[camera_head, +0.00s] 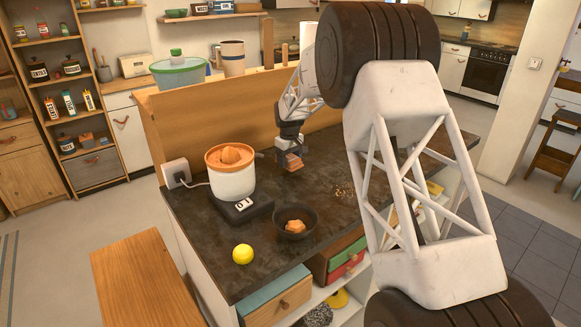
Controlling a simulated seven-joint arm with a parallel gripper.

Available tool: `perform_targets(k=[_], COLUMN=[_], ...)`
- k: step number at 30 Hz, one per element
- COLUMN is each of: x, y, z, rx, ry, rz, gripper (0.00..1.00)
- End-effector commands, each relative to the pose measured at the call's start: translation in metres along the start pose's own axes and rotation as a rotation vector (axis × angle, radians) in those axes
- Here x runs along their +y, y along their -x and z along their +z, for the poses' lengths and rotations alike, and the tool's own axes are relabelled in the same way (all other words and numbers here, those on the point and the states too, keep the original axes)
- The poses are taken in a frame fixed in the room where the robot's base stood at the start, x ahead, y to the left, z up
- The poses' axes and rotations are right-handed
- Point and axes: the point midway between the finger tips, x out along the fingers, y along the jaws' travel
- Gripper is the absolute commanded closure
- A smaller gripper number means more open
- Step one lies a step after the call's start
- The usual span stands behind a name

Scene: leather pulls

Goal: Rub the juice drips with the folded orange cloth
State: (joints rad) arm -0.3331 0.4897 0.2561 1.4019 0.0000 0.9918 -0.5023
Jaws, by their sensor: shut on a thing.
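My gripper (291,155) is above the dark countertop, behind and to the right of the juicer. It is shut on a small orange-brown folded piece, which looks like the folded orange cloth (294,165). The cloth hangs just below the fingers and seems clear of the counter, though its exact height is hard to tell. A patch of small tan specks (344,189), possibly the juice drips, lies on the counter to the right of and nearer than the gripper. My own arm covers part of the counter on the right.
An orange-topped white juicer (232,181) stands on a dark scale at left, with a cord to a wall socket. A dark bowl (281,234) holding an orange lump and a yellow ball (242,254) sit near the front edge. A wooden backboard (225,115) rises behind.

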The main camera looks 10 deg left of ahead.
Motion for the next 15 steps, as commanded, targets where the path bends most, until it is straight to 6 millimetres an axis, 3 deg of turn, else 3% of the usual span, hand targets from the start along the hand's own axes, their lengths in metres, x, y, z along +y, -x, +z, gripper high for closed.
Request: perform_targets(k=[15], x=[0.000], y=[0.043], z=[0.000], rx=[-0.002], ry=[0.000], rz=[-0.001], gripper=[0.54])
